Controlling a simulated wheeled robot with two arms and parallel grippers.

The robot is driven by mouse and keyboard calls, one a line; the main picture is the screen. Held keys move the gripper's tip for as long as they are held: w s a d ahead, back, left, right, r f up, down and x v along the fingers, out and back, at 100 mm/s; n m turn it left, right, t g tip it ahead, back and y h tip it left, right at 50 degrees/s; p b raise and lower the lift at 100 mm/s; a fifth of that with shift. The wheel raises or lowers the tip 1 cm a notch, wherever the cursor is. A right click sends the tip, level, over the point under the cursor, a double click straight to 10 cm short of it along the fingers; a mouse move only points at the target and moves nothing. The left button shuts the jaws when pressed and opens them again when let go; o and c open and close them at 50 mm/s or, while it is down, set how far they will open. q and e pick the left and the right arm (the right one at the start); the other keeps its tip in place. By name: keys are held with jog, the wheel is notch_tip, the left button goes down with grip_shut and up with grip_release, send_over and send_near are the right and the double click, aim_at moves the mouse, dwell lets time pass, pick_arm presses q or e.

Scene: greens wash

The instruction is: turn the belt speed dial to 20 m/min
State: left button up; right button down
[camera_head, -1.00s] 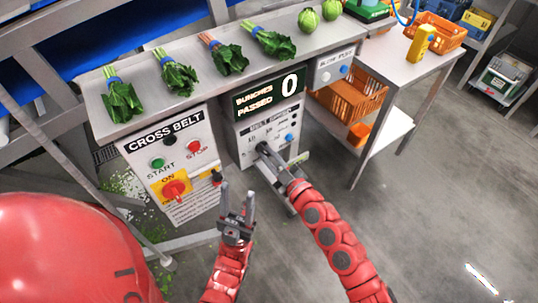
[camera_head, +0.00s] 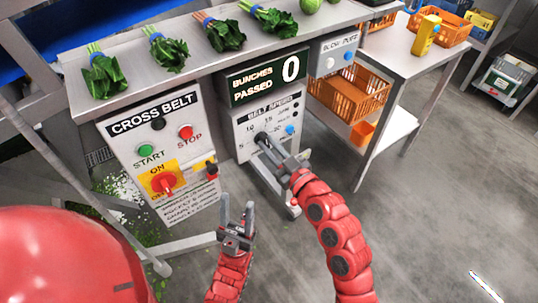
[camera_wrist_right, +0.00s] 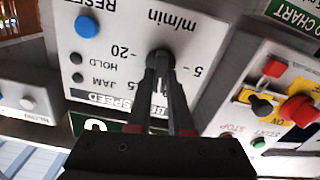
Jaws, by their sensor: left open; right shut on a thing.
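The belt speed dial is a dark round knob on the white belt speed panel (camera_head: 243,134), below the bunches counter. In the right wrist view, which shows the panel upside down, the dial (camera_wrist_right: 160,60) has the marks 5, 15 and 20 m/min around it. My right gripper (camera_head: 266,142) is shut on the dial; its fingers (camera_wrist_right: 162,72) also show in the wrist view. They cover part of the scale, and I cannot tell where the dial points. My left gripper (camera_head: 237,208) is open and empty, below and left of the panel, touching nothing.
The cross belt box (camera_head: 152,140) with start, stop and a red switch (camera_head: 165,182) stands left. A blue reset button (camera_wrist_right: 87,26) is beside the dial. Leafy bunches (camera_head: 165,52) lie on the ledge above. A table with orange crates (camera_head: 350,95) stands right.

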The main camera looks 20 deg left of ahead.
jog(key=shift+w+d+m, duration=0.1)
jog(key=shift+w+m, duration=0.05)
jog(key=shift+m, duration=0.75)
jog(key=m+p, duration=0.1)
jog(key=m, duration=0.5)
jog(key=m+p, duration=0.1)
jog(key=m, duration=0.5)
jog(key=m+p, duration=0.1)
jog(key=m, duration=0.4)
jog(key=shift+w+d+f+m+p, duration=0.3)
jog(key=shift+w+f+m+p, duration=0.05)
jog(key=shift+m, duration=0.05)
jog(key=c, duration=0.8)
grip_release()
jog(key=shift+f, duration=0.1)
